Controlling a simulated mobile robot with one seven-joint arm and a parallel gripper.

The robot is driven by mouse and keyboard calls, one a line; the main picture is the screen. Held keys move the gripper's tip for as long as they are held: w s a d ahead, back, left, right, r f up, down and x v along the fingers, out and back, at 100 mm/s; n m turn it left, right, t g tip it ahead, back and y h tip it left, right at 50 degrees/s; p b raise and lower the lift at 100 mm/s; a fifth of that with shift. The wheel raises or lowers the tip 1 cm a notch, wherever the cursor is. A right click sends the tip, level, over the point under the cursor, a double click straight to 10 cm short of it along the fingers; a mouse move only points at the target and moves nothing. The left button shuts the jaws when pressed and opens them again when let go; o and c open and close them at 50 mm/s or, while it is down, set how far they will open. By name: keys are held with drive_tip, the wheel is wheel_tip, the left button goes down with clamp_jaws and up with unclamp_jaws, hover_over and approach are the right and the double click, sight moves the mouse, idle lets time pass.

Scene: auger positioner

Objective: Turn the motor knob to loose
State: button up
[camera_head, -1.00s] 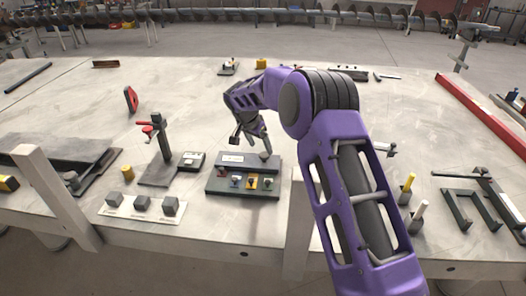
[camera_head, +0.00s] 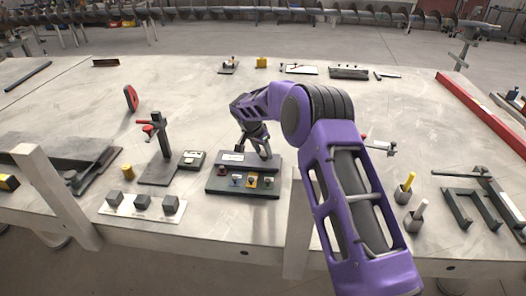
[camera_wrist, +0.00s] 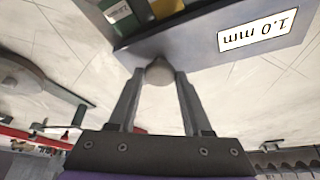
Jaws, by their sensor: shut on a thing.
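A dark control box (camera_head: 222,185) stands on the table, with a row of small coloured switches along its front. A raised dark block at its back carries a white label (camera_head: 232,157), which reads "1.0 mm" in the wrist view (camera_wrist: 258,30). A round pale grey knob (camera_wrist: 158,73) sits on this block beside the label. My gripper (camera_head: 262,157) is at the right end of the block. In the wrist view my gripper (camera_wrist: 159,84) has a finger on each side of the knob and is shut on it. No marking for loose is readable.
A dark post with a red handle (camera_head: 148,130) stands left of the box, with a small grey unit (camera_head: 192,159) between. A white plate with grey cubes (camera_head: 142,214) lies in front left. Pen holders (camera_head: 404,194) stand at right.

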clamp_jaws()
